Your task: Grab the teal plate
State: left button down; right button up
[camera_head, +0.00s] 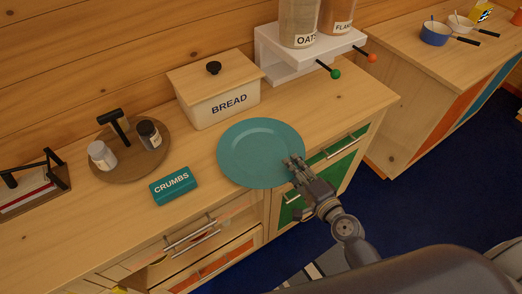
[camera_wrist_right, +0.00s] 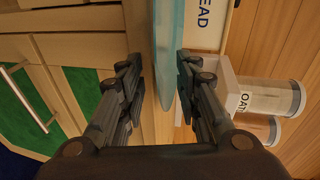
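The teal plate (camera_head: 250,147) lies about flat at the front edge of the wooden counter, its near right rim reaching past the edge. My right gripper (camera_head: 292,162) is at that rim. In the right wrist view the plate (camera_wrist_right: 165,60) appears nearly edge-on between the two fingers of the right gripper (camera_wrist_right: 160,85). The fingers are apart, with a clear gap on the lower finger's side; the upper finger is close to the plate, and I cannot tell if it touches. My left gripper is not in view.
Around the plate on the counter (camera_head: 110,215) are a teal crumbs box (camera_head: 173,186), a bread bin (camera_head: 222,104) and a round wooden board (camera_head: 128,173) with two jars. A white stand (camera_head: 290,62) holds canisters behind. A green-fronted drawer (camera_head: 335,165) lies below the edge.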

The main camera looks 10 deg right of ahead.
grip_shut()
